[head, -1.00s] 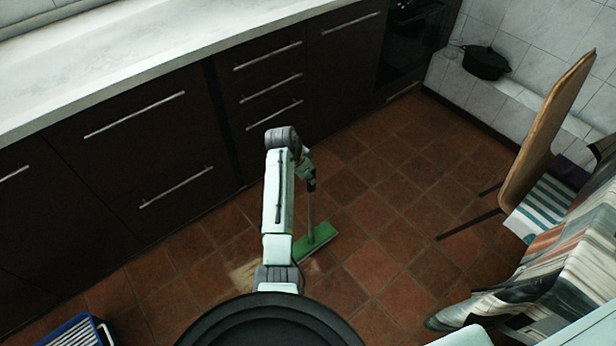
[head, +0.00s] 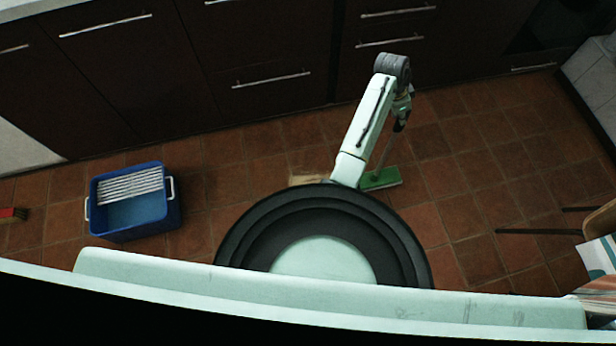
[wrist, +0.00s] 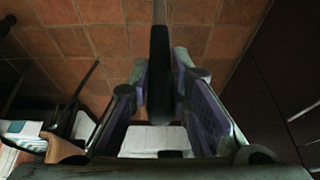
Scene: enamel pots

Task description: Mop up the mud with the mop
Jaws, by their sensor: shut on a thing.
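The mop has a green flat head (head: 381,179) resting on the tiled floor and a thin grey pole rising from it. My gripper (head: 402,112) is shut on the upper part of the pole, on its dark grip. In the wrist view the dark mop handle (wrist: 159,75) stands between the two fingers of my gripper (wrist: 160,100). The mud (head: 308,181) is a pale brown smear on the floor, just left of the mop head. My arm and body hide part of the floor there, so I cannot tell the smear's full extent.
A blue bucket (head: 137,216) with a white wringer grid and water stands on the floor at left. A red brush (head: 13,213) lies at the far left edge. Dark cabinets (head: 270,50) line the back. Chair or board legs (head: 540,231) stand at right.

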